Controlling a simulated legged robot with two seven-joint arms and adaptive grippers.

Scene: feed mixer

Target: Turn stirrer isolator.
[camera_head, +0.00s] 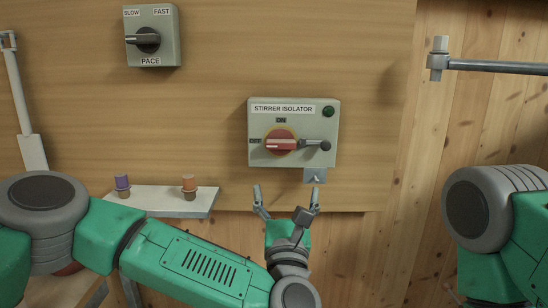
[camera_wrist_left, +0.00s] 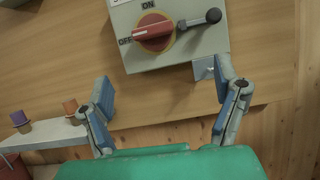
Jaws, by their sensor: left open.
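The stirrer isolator (camera_head: 260,152) is a grey box on the wooden panel, labelled STIRRER ISOLATOR. Its red rotary handle (camera_head: 281,143) sits on a yellow ring and lies level, its pale mark toward OFF on the left; ON is above. A dark-knobbed lever (camera_head: 316,145) lies to the right of the handle. In the left wrist view the red handle (camera_wrist_left: 153,31) is at the top, beyond the fingers. My left gripper (camera_head: 287,192) is open and empty, just below the box and apart from the handle. My right gripper is out of view; only its arm shows at right.
A PACE switch box (camera_head: 170,50) is at upper left. A small shelf (camera_head: 150,203) at left holds a purple-topped item (camera_head: 122,182) and an orange-topped item (camera_head: 188,182). A metal bracket (camera_head: 314,176) hangs under the isolator. A grey bar (camera_head: 490,67) is at upper right.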

